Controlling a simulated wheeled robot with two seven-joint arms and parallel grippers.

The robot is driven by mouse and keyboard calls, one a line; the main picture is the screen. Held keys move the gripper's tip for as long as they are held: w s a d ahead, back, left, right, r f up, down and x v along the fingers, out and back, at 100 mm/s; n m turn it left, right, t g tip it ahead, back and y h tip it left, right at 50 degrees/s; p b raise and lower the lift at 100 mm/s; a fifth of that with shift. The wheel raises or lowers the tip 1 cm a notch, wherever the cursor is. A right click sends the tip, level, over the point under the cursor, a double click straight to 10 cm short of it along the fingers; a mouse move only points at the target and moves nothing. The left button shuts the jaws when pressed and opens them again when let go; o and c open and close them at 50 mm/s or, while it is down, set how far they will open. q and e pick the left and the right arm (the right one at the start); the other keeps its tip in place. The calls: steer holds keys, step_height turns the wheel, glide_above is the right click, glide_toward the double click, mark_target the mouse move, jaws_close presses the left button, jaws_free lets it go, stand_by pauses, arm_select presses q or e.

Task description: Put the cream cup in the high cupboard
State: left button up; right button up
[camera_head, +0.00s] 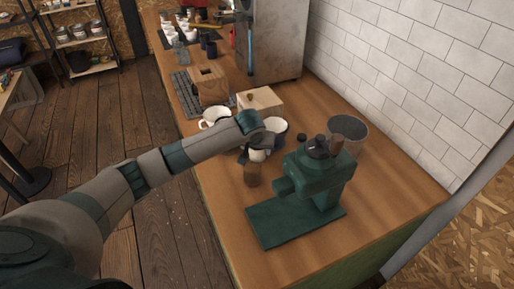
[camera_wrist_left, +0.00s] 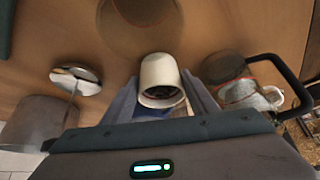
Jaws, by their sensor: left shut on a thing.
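The cream cup (camera_wrist_left: 161,75) sits between the two fingers of my left gripper (camera_wrist_left: 162,98) in the left wrist view, its dark opening facing the camera. In the head view my left gripper (camera_head: 258,143) reaches over the counter, and the small pale cup (camera_head: 257,156) shows at its tip. The left gripper is shut on the cup. Whether the cup is clear of the counter is hard to tell. My right gripper is not in view. No high cupboard shows in either view.
A green machine (camera_head: 316,172) and a grey-topped canister (camera_head: 347,132) stand to the right. A white mug (camera_head: 213,122) is at left.

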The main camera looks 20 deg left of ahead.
arm_select(q)
steer(key=o, duration=1.2)
steer(key=shift+f, duration=0.1)
steer(key=shift+s+d+r, duration=0.1)
steer(key=shift+s+r, duration=0.1)
steer(key=shift+r, duration=0.35)
steer(key=b+v, duration=0.2)
steer(key=v, duration=0.9)
steer(key=shift+r, duration=0.1)
steer(key=shift+o, duration=0.6)
